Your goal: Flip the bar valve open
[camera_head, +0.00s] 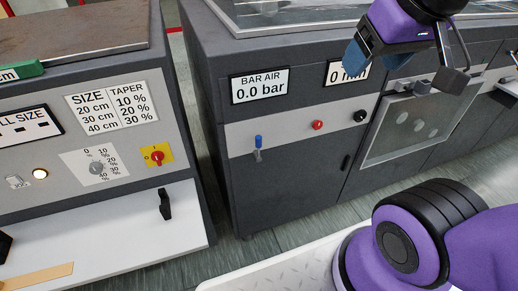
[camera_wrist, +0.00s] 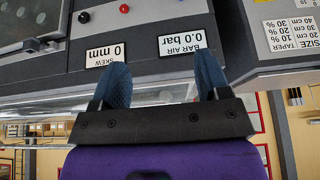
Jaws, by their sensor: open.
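The bar valve (camera_head: 258,146) is a small lever with a blue handle on the light strip of the dark grey cabinet, below the BAR AIR display (camera_head: 260,86), which reads 0.0 bar. Its handle points up. In the wrist view the valve (camera_wrist: 193,3) only just shows at the top edge. My gripper (camera_head: 402,68) is open and empty, up and to the right of the valve and well apart from it. In the wrist view its two blue fingers (camera_wrist: 162,70) are spread in front of the upside-down panel.
A red button (camera_head: 317,125) and a black knob (camera_head: 360,116) sit right of the valve. The SKEW display (camera_head: 346,72) reads 0 mm and is partly hidden by my gripper. A left machine (camera_head: 60,150) has a protruding white ledge (camera_head: 110,235). The space before the valve is clear.

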